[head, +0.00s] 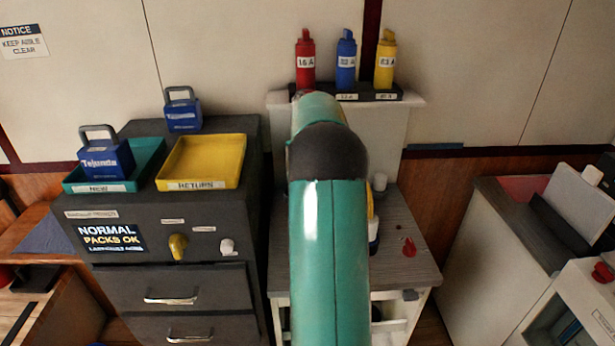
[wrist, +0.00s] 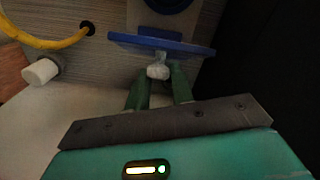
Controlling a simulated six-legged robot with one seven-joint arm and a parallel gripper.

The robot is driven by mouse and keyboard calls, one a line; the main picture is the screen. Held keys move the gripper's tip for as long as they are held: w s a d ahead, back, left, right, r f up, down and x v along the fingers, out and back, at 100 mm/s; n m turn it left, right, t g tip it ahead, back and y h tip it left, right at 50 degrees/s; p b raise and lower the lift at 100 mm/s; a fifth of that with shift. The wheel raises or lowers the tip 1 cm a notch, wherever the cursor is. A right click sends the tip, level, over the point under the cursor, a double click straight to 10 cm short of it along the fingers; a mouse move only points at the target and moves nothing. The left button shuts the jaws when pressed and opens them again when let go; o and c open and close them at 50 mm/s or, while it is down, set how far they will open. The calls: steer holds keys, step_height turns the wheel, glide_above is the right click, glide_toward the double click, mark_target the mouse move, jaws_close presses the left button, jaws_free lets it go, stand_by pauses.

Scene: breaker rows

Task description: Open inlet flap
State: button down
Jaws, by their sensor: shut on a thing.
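In the wrist view, a blue plate (wrist: 190,46), which looks like the inlet flap, shows nearly edge-on below a blue round part (wrist: 170,3) cut off by the top edge. A small pale knob (wrist: 158,72) hangs on a short stem at the plate's near side. My gripper (wrist: 159,78) has its green fingertips closed on this knob from either side. How far the flap is swung is hard to tell. In the head view, my arm covers the middle, and gripper and flap are hidden.
A yellow cable (wrist: 45,43) enters a hole left of the flap, above a white peg (wrist: 41,72). In the head view, a dark cabinet (head: 190,262) with a yellow tray (head: 203,185) stands left. Red, blue and yellow bottles (head: 346,65) stand on a shelf. A white cabinet (head: 495,265) stands right.

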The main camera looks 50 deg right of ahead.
steer(key=shift+d+f, duration=0.2)
steer(key=shift+d, duration=0.55)
steer(key=c, duration=1.2)
jaws_free()
steer(key=shift+d, duration=0.1)
steer(key=shift+w+a, duration=0.15)
steer(key=shift+a, duration=0.05)
step_height(320, 180, up, 14)
steer(key=shift+c, duration=0.3)
